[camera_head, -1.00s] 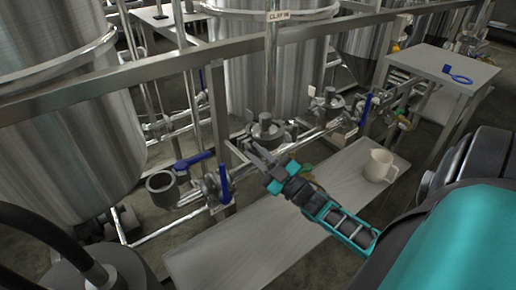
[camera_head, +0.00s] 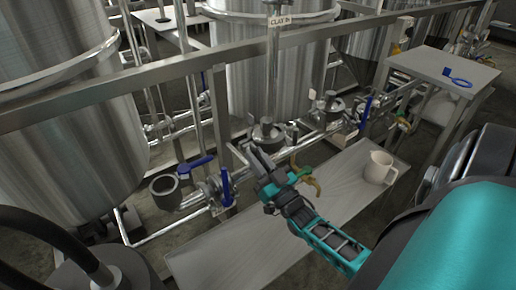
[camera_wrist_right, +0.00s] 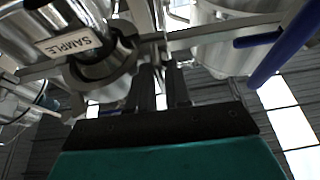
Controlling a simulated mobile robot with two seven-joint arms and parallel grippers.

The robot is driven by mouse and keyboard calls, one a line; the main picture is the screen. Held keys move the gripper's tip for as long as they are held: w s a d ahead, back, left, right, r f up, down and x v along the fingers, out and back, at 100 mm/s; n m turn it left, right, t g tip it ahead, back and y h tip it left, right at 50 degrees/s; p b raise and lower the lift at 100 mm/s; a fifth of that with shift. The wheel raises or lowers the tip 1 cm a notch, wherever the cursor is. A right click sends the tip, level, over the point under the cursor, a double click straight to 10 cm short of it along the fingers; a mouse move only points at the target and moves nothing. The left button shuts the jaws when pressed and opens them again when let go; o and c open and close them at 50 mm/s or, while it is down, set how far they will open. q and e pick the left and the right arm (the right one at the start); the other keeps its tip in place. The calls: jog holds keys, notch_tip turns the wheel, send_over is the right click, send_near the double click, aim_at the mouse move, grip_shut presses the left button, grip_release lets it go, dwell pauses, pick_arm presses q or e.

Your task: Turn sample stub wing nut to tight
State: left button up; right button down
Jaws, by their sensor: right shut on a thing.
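In the right wrist view, the sample stub is a steel fitting with a dark clamp ring and a cap labelled SAMPLE (camera_wrist_right: 76,42), at the upper left. My right gripper (camera_wrist_right: 160,72) is beside the ring, its two dark fingers close together. They are shut on the wing nut, which is mostly hidden between the fingertips, so its angle cannot be read. In the head view my right gripper (camera_head: 254,155) reaches in from the lower right, just below a steel fitting (camera_head: 266,134) on the pipework. My left gripper does not show.
A steel bench (camera_head: 235,248) runs below the gripper and carries a white jug (camera_head: 379,167). A brownish-yellow piece (camera_head: 309,182) shows beside the gripper. Blue-handled valves (camera_head: 226,186) and an open cup-shaped fitting (camera_head: 165,190) stand to its left. A frame rail (camera_head: 170,77) crosses before the tanks.

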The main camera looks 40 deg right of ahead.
dwell(0.3)
jog(key=c, duration=1.1)
grip_release()
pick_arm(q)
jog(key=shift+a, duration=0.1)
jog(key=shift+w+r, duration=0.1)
pick_arm(e)
jog(key=shift+d, duration=0.1)
jog(key=shift+s+f, duration=0.1)
